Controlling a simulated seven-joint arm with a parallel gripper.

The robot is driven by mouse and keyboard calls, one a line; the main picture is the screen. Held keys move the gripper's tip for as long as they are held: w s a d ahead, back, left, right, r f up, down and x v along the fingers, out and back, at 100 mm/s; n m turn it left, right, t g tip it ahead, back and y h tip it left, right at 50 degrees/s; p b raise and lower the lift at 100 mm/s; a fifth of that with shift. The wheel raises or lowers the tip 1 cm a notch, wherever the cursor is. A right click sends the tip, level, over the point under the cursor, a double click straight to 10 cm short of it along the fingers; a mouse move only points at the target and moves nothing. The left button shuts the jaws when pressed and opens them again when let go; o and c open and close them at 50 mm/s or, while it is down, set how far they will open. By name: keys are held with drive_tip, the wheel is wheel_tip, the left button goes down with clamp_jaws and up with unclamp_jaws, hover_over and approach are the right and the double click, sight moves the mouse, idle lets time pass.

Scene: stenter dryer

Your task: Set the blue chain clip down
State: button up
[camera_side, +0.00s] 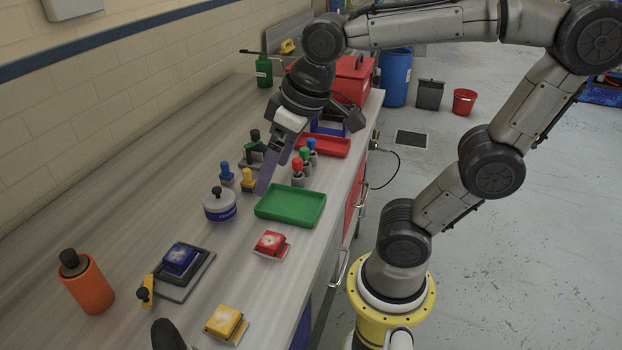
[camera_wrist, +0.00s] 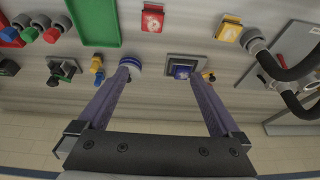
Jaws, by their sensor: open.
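The blue chain clip, as I read it, is the blue square block (camera_side: 180,257) with a pale mark on top. It rests on a dark grey plate (camera_side: 200,276) on the bench. In the wrist view the blue clip (camera_wrist: 182,72) shows near the right fingertip, which partly overlaps it in the picture. My gripper (camera_side: 270,176) is open, with nothing between its long purple fingers. It hangs over the bench beside the green tray, apart from the clip in the side view. The wrist view shows the two fingers (camera_wrist: 158,78) spread wide.
Near my gripper are a green tray (camera_side: 290,207), a white-and-blue round pot (camera_side: 219,206), and small yellow (camera_side: 248,180) and blue (camera_side: 226,174) pegs. A red block (camera_side: 270,243), a yellow block (camera_side: 225,322) and an orange bottle (camera_side: 87,284) stand toward the near end.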

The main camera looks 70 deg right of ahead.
drive_tip(key=s+d+f+t, duration=0.1)
drive_tip(key=s+f, duration=0.1)
drive_tip(key=s, duration=0.3)
drive_tip(key=shift+s+d+f, duration=0.15)
drive_tip(key=shift+s+f, duration=0.2)
drive_tip(key=shift+s, duration=0.05)
drive_tip(key=shift+c, duration=0.2)
idle(0.7)
